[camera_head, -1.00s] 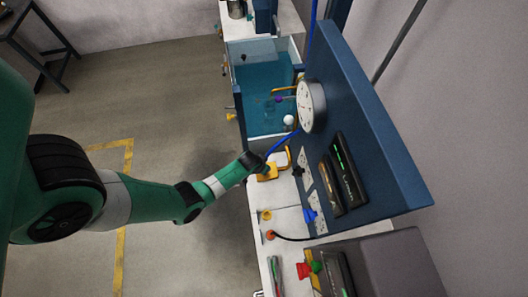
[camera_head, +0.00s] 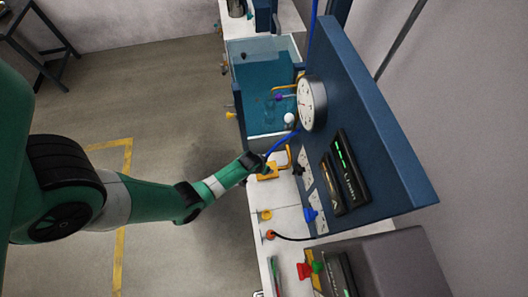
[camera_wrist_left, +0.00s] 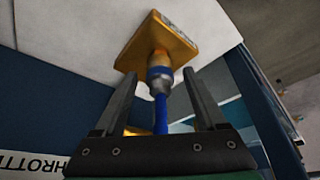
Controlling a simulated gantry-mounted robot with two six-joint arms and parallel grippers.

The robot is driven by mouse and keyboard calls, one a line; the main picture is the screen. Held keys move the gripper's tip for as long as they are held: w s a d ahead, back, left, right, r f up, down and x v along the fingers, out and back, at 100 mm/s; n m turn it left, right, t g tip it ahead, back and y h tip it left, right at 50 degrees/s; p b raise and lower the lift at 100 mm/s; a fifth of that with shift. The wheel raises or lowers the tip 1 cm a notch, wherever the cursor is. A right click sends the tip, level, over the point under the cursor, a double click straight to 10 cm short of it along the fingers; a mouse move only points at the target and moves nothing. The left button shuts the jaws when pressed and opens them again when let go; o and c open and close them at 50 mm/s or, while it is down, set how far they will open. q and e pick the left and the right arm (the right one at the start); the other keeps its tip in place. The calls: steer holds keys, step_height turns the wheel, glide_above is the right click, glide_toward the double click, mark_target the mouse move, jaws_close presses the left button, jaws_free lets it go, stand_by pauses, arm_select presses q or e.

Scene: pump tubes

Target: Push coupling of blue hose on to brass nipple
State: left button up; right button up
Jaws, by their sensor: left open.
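A yellow block (camera_head: 268,172) stands on the white bench top. In the left wrist view the block (camera_wrist_left: 150,38) carries a brass-coloured stub. The coupling (camera_wrist_left: 159,75), a blue and grey collar on the end of the blue hose (camera_wrist_left: 161,115), sits against that stub. I cannot tell how far it is pushed on. The blue hose also shows in the head view (camera_head: 280,146). My left gripper (camera_wrist_left: 160,78) is open, with one finger on each side of the coupling and hose. In the head view my left gripper (camera_head: 260,164) is at the block. My right gripper is out of view.
A blue panel (camera_head: 385,165) with a round gauge (camera_head: 312,103) and lit displays rises right of the block. A clear-walled tank of blue water (camera_head: 262,95) lies behind. Knobs and a black cable (camera_head: 290,238) are in front. Open floor lies left.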

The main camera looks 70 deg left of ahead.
arm_select(q)
steer(key=p+v, duration=0.9)
steer(key=v, duration=0.2)
steer(key=shift+r+p, duration=0.25)
steer(key=shift+p, duration=0.15)
steer(key=shift+s, duration=0.1)
stand_by(0.5)
